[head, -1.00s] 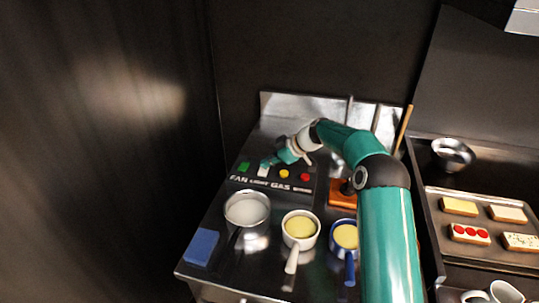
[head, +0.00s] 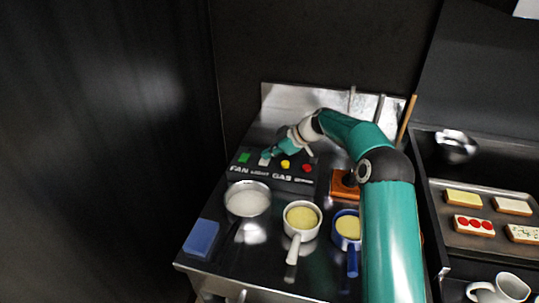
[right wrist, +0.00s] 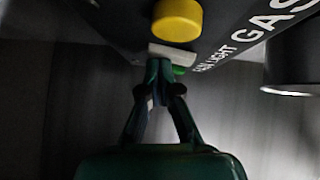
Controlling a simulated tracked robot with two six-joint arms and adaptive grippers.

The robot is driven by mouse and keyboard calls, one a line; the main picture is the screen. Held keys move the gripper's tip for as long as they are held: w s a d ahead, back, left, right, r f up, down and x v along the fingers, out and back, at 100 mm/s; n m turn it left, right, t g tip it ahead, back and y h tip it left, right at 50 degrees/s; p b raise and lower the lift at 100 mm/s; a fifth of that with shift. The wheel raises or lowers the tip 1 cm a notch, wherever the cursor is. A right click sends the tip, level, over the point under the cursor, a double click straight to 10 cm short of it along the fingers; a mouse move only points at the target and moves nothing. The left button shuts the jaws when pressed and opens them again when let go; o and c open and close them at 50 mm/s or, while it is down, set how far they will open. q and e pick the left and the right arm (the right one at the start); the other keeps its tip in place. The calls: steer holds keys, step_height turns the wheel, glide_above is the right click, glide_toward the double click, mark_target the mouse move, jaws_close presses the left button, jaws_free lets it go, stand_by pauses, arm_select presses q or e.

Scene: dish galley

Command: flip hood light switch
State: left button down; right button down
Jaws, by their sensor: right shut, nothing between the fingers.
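The white light switch (head: 264,161) sits on the dark control panel (head: 305,187) between the green fan switch (head: 244,158) and the yellow knob (head: 285,164). My right gripper (head: 268,154) is shut and empty, its tips right at the light switch and partly covering it. In the right wrist view, the shut fingertips (right wrist: 160,64) are at the edge of the white switch (right wrist: 172,53); I cannot tell whether they touch it. The yellow knob (right wrist: 177,20) is just beyond, and the green switch (right wrist: 179,70) shows partly behind the fingers. My left gripper is not in view.
A red knob (head: 308,168) is right of the yellow one. In front stand a pan of white liquid (head: 247,200), a white saucepan (head: 301,218) and a blue saucepan (head: 347,228). A blue block (head: 202,238) lies at the front left. A tray (head: 450,235) holds bread slices.

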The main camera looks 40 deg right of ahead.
steer(key=shift+s+a+f+b, duration=0.1)
steer(key=shift+s+a+b, duration=0.4)
steer(key=shift+b, duration=0.2)
steer(key=shift+w+r, duration=0.1)
steer(key=shift+r, duration=0.1)
steer(key=shift+r, duration=0.25)
steer(key=r, duration=0.2)
steer(key=r+p, duration=0.1)
steer(key=shift+s+a+r, duration=0.15)
steer(key=shift+s+r, duration=0.1)
steer(key=shift+r, duration=0.1)
steer(key=b+v, duration=0.2)
steer(key=v, duration=0.7)
steer(key=shift+s, duration=0.2)
steer(key=shift+d, duration=0.25)
